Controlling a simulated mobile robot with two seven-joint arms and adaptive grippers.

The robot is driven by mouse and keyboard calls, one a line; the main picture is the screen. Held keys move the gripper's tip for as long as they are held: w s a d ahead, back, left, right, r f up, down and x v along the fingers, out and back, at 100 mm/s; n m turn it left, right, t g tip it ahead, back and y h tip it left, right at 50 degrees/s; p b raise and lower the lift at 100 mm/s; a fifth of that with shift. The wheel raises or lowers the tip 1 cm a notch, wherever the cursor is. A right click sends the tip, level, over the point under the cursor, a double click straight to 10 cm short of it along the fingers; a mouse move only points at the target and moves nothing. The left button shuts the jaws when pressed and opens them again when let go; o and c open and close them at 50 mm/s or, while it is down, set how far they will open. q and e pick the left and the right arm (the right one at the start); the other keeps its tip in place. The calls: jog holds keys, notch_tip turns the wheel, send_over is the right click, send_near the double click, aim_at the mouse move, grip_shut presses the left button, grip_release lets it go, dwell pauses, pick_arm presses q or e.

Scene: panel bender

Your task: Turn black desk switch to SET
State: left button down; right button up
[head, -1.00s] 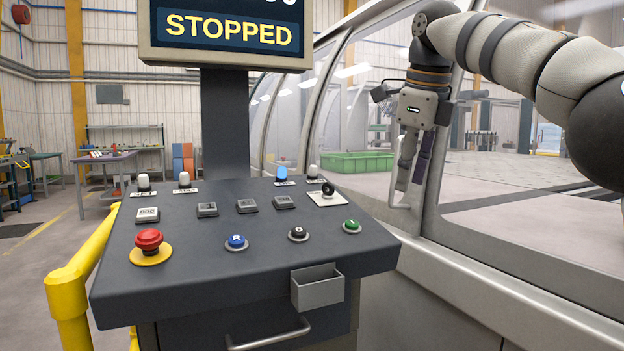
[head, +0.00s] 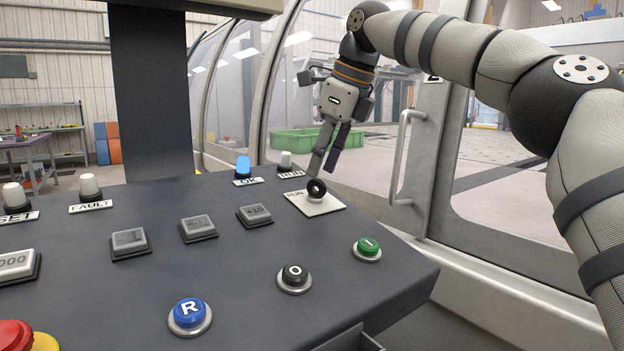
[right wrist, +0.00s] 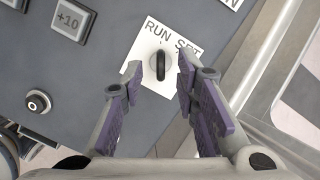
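The black desk switch (head: 316,190) is a round black knob on a white square plate at the desk's far right corner. In the right wrist view the switch (right wrist: 160,66) sits below the printed words RUN and SET, its bar seemingly angled toward RUN. My right gripper (head: 322,174) hangs just above and behind the switch in the head view, fingers pointing down. In the right wrist view the right gripper (right wrist: 160,72) is open, with one fingertip on each side of the knob in the picture. Contact cannot be told. My left gripper is out of view.
On the desk are a green button (head: 367,249), a black button (head: 294,277), a blue button (head: 190,314) and a red stop button (head: 14,336). A lit blue lamp (head: 243,167) stands behind. A door handle (head: 402,160) and glass panels border the right side.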

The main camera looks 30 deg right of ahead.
aim_at(313, 180)
jog(key=x, duration=0.4)
jog(key=shift+w+f, duration=0.15)
jog(key=shift+f, duration=0.25)
jog(key=shift+r, duration=0.1)
grip_shut()
